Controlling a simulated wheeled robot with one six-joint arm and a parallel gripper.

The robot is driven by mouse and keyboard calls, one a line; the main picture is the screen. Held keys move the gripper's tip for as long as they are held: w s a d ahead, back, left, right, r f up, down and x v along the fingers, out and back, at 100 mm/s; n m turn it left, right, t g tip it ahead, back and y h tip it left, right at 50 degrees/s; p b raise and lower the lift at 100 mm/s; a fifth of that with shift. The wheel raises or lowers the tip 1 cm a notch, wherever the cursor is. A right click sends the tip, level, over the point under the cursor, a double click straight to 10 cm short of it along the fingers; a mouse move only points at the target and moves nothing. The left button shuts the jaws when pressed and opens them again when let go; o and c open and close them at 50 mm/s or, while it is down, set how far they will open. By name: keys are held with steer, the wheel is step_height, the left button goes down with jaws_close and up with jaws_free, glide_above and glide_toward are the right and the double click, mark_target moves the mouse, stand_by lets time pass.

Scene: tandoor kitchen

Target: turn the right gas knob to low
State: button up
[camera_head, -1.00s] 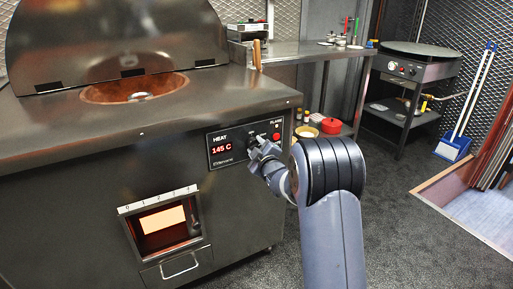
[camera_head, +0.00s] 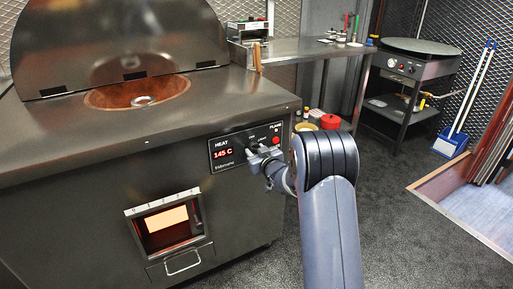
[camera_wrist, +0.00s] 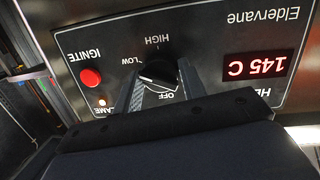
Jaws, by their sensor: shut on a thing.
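The black knob (camera_wrist: 158,70) sits on the oven's control panel (camera_wrist: 215,45), which appears upside down in the wrist view. HIGH, LOW and OFF are printed around it. A pale line shows on the knob's OFF side; its exact setting is hard to read. My gripper (camera_wrist: 160,78) is shut on the knob, one finger on each side of it. In the head view my gripper (camera_head: 256,152) reaches the panel (camera_head: 224,165) and mostly hides the knob. Only one knob shows on this panel.
The display (camera_wrist: 257,65) reads 145 C. A red IGNITE button (camera_wrist: 91,78) and a small pale FLAME lamp (camera_wrist: 102,103) are beside the knob. The tandoor (camera_head: 100,190) has a lit window. A griddle stand (camera_head: 410,75) is behind right.

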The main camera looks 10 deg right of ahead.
steer(key=shift+m, duration=0.3)
stand_by(0.4)
steer(key=o, duration=1)
steer(key=shift+c, duration=0.2)
steer(key=shift+s, duration=0.1)
steer(key=p+v, duration=0.1)
steer(key=v, duration=0.9)
steer(key=shift+s, duration=0.25)
steer(key=shift+w, duration=0.1)
steer(key=x, duration=1)
steer(key=shift+w+b, duration=0.35)
